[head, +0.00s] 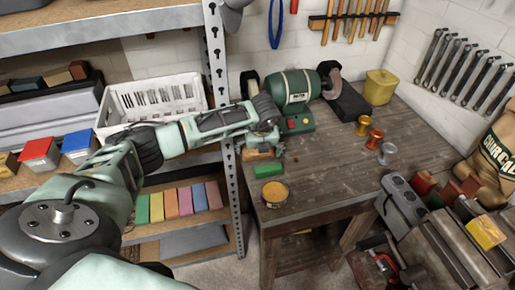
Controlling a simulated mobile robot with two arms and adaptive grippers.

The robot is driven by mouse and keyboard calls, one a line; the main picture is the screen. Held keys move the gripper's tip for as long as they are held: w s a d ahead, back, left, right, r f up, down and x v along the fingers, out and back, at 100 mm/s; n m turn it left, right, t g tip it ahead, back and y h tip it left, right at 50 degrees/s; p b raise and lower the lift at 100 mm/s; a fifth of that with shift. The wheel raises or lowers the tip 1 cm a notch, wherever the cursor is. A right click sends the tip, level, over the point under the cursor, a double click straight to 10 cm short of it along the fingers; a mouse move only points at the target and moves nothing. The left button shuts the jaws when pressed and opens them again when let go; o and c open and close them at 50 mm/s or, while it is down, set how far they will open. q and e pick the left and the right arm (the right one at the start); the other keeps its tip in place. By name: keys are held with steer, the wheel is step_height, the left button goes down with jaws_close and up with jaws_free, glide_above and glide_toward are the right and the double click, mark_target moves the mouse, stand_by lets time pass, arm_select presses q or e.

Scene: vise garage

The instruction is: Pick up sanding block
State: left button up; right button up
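My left gripper (264,146) reaches in from the left over the near left corner of the wooden workbench (330,160). A tan-brown block (259,155), possibly the sanding block, lies on the bench right under the gripper's fingers. The gripper partly covers it, and I cannot tell whether the fingers touch or grip it. A green block (268,170) lies just in front of it, apart from the fingers. A round tin with an orange-yellow lid (275,193) stands nearer the front edge. My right gripper is out of view.
A green bench grinder (296,90) stands behind the gripper. A metal shelf post (216,60) rises close to my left arm. The bench's middle is clear.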

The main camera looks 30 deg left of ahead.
arm_select(q)
steer(key=shift+f, duration=0.15)
steer(key=c, duration=0.8)
steer(key=shift+o, duration=0.2)
steer(key=shift+w+r+b, duration=0.1)
steer(key=shift+r+b, duration=0.25)
steer(key=shift+r, duration=0.15)
steer(key=r+b, duration=0.1)
steer(key=d+r, duration=0.1)
steer(key=r, duration=0.1)
steer(key=shift+w+r+b, duration=0.1)
steer(key=shift+r+b, duration=0.1)
steer(key=shift+b, duration=0.15)
steer(key=w+d+r+b, duration=0.2)
steer(key=d+r, duration=0.4)
steer(key=d, duration=0.4)
steer(key=shift+w+d+r+b, duration=0.15)
steer(key=shift+r+b, duration=0.2)
steer(key=shift+b, duration=0.4)
